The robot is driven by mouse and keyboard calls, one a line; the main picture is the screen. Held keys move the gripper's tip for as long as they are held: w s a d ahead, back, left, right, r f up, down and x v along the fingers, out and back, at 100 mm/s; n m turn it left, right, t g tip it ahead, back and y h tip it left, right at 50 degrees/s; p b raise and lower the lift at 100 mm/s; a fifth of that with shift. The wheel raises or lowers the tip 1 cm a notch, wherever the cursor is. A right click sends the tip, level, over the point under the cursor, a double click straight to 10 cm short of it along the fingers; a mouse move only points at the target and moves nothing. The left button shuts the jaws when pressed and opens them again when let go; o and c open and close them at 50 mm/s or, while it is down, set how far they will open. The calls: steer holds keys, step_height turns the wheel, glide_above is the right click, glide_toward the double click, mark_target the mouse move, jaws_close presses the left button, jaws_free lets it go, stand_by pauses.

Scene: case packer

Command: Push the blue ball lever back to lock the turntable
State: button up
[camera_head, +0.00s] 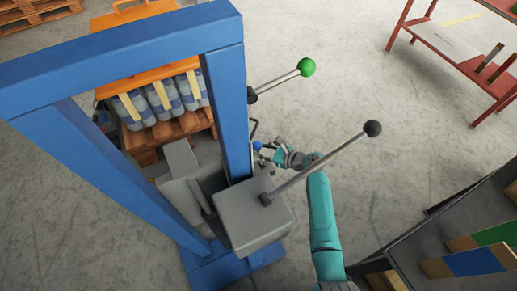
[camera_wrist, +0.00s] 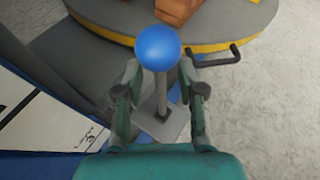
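The blue ball lever (camera_wrist: 158,47) stands up between the two fingers of my gripper (camera_wrist: 165,85) in the wrist view. Its grey rod runs down to a square plate (camera_wrist: 163,126) on the floor side. The fingers are spread on either side of the rod, with gaps showing. In the head view the blue ball (camera_head: 257,145) is small, just left of my gripper (camera_head: 270,150), beside the blue post. The turntable (camera_wrist: 222,30), a round grey disc with a yellow rim, lies behind the lever in the wrist view.
A blue frame (camera_head: 232,110) stands left of my arm. A black-ball lever (camera_head: 373,129) on a grey box (camera_head: 252,215) reaches across above my arm. A green-ball lever (camera_head: 306,67) sticks out farther back. A black bent handle (camera_wrist: 222,58) is right of the blue ball.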

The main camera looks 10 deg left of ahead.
steer(key=shift+x, duration=1.05)
jaws_close()
steer(key=shift+s+a+f+n+h, duration=0.2)
steer(key=shift+s+a, duration=0.25)
steer(key=shift+a, duration=0.25)
steer(key=shift+s+a+f+n+h, duration=0.1)
steer(key=shift+s+a+n+h, duration=0.1)
steer(key=shift+s+a, duration=0.35)
steer(key=shift+w+a, duration=0.15)
jaws_free()
